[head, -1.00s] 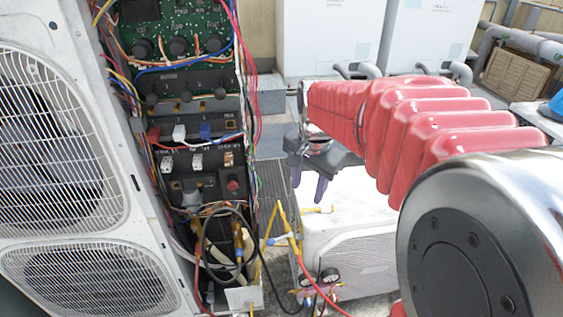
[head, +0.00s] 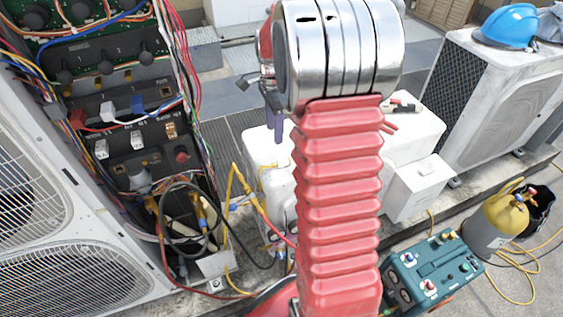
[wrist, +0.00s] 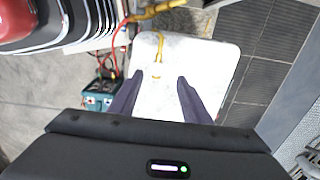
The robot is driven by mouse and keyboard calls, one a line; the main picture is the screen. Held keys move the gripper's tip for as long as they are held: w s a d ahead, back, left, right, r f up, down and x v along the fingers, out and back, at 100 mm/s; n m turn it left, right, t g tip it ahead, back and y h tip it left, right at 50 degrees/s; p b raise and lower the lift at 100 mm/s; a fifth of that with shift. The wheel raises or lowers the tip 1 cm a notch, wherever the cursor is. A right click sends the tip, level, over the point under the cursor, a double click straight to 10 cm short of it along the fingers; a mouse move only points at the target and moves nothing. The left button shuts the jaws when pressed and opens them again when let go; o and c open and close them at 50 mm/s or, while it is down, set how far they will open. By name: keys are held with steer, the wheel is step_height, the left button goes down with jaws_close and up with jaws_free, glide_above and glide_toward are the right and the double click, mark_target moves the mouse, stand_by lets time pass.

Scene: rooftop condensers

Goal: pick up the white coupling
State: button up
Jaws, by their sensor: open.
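A small white coupling (head: 107,111) sits on the black panel of the open electrical cabinet at left, between a red piece (head: 78,118) and a blue one (head: 137,104). Two more white pieces (head: 112,146) sit on the panel below, so I cannot be sure which one is the coupling. My gripper (head: 274,127) is to the right of the cabinet, apart from the panel and partly hidden by my arm. In the wrist view my gripper (wrist: 160,78) is open and empty above a white unit top (wrist: 190,70); no coupling is visible there.
Loose wires and yellow hoses (head: 245,185) hang in front of the cabinet. A teal box (head: 435,270), a yellow cylinder (head: 500,215) and a condenser with a blue helmet (head: 508,25) stand at right. The floor between them is narrow.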

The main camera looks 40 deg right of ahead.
glide_above(281, 163)
steer(key=w+a, duration=0.1)
steer(key=w, duration=0.1)
steer(key=f, duration=0.8)
steer(key=shift+s+f, duration=0.25)
steer(key=shift+f, duration=0.05)
steer(key=shift+s+f, duration=0.15)
steer(key=shift+f, duration=2.4)
steer(key=shift+c, duration=0.5)
jaws_close()
